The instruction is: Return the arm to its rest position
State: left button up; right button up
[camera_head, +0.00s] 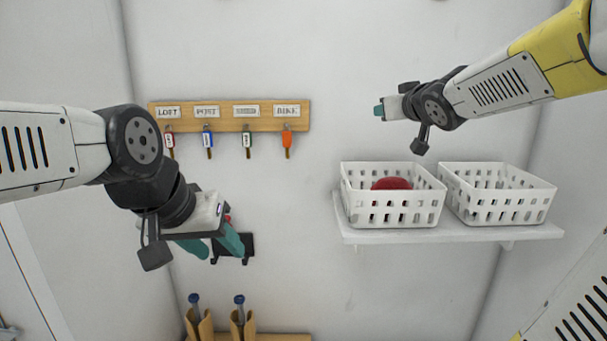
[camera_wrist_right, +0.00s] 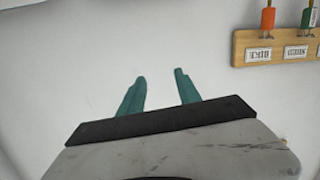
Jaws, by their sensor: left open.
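My left gripper (camera_head: 214,246) reaches in from the left in the head view. Its teal fingers are apart, in front of a small black wall holder (camera_head: 246,247) below the key rack. A bit of red shows behind the fingers, mostly hidden. My right gripper (camera_head: 379,110) is raised at the upper right, left of its arm and above the white baskets, pointing left. In the right wrist view its two teal fingers (camera_wrist_right: 160,76) stand apart with nothing between them, only bare wall behind.
A white shelf (camera_head: 445,235) carries a left basket (camera_head: 405,215) with a red object (camera_head: 391,184) and a right basket (camera_head: 505,211). Wooden holders with blue-topped tools (camera_head: 239,300) stand below.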

jog(key=s+a+f+g, duration=0.2)
jog(key=s+f, duration=0.4)
jog(key=s, duration=0.3)
jog(key=s+a+f+m+g, duration=0.1)
jog(key=s+f+g, duration=0.3)
jog(key=s, duration=0.5)
jog(key=s+a+f+g, duration=0.3)
jog(key=s+f, duration=0.5)
jog(key=shift+s+f+m+g+y, duration=0.3)
jog(key=shift+s+f+m+y, duration=0.05)
jog(key=shift+s+m+y, duration=0.05)
dwell(0.4)
